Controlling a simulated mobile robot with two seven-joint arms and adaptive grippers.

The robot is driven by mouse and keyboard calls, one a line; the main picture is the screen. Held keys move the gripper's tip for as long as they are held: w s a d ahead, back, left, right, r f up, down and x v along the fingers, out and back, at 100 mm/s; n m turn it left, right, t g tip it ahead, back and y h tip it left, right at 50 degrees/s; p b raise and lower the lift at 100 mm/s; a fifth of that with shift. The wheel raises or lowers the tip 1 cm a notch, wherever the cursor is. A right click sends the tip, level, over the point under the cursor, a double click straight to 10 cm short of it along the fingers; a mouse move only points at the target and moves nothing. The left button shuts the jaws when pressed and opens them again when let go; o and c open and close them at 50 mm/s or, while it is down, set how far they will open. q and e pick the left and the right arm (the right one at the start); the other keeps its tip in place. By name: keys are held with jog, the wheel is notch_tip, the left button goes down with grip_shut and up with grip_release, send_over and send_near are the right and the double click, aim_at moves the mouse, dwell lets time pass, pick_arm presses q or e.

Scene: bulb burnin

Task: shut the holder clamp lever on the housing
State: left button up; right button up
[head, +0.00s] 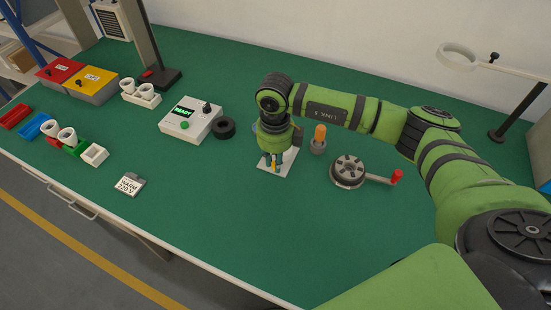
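My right gripper (274,164) points down at a small white plate (288,168) on the green bench. The wrist and fingers cover most of what stands on the plate. Small blue and yellow-orange bits show at the fingertips, but I cannot tell whether the fingers hold anything. I cannot make out a clamp lever there. To the right, a round dark grey device (347,171) has an arm ending in a red knob (397,177), which lies out to the right. I cannot tell whether this is the holder or the housing. My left gripper is out of view.
An orange-topped grey piece (319,135) stands close right of my wrist. A white box reading READY (190,120), a black ring (223,128) and a label card (130,184) lie left. A stand with a ring (458,55) is at right. The front middle bench is clear.

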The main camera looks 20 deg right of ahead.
jog(key=shift+o, duration=0.8)
notch_tip(320, 180, up, 12)
dwell(0.4)
